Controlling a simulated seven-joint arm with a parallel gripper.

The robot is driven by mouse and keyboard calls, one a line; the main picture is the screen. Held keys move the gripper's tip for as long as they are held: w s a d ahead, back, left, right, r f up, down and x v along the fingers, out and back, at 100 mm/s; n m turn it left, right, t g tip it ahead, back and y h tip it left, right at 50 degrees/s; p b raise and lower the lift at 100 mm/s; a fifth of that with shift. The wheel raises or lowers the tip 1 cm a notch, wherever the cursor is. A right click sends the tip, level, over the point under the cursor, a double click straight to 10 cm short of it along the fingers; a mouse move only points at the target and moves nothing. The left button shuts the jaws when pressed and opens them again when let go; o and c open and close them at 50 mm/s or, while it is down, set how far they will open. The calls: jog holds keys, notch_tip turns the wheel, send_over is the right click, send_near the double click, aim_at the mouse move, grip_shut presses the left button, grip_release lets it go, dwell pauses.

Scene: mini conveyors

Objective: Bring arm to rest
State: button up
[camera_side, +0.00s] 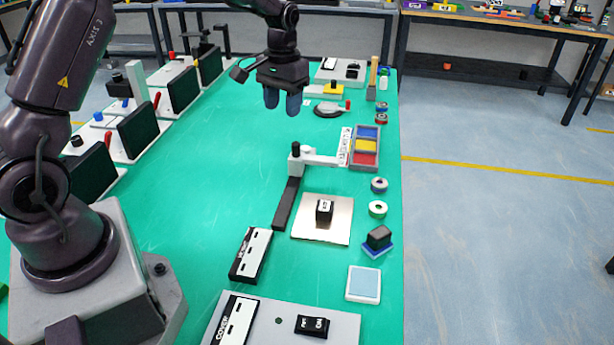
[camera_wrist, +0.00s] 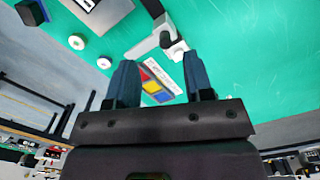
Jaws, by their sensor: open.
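My gripper (camera_side: 283,101) hangs above the far half of the green table, with its two blue fingers pointing down. In the wrist view my gripper (camera_wrist: 162,82) shows its fingers spread apart, with nothing between them. A tray with blue, yellow and red sections (camera_side: 365,146) stands on the table, nearer the side camera and to the right of the gripper. The same tray shows beyond the fingers in the wrist view (camera_wrist: 151,93). My gripper is clear of the table and touches nothing that I can see.
A grey post with a white arm (camera_side: 296,160), a metal plate with a black block (camera_side: 338,226), a pale blue pad (camera_side: 363,284) and several tape rolls (camera_side: 377,209) stand at right. The green table's middle (camera_side: 205,190) is clear.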

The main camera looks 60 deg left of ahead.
jog(key=s+d+r+m+t, duration=0.2)
jog(key=s+d+r, duration=0.5)
jog(key=s, duration=0.4)
jog(key=s+d+r+m+t, duration=0.2)
jog(key=s+d+r+t, duration=0.2)
jog(key=s+d+r, duration=0.3)
jog(key=s+r, duration=0.1)
jog(key=s, duration=0.4)
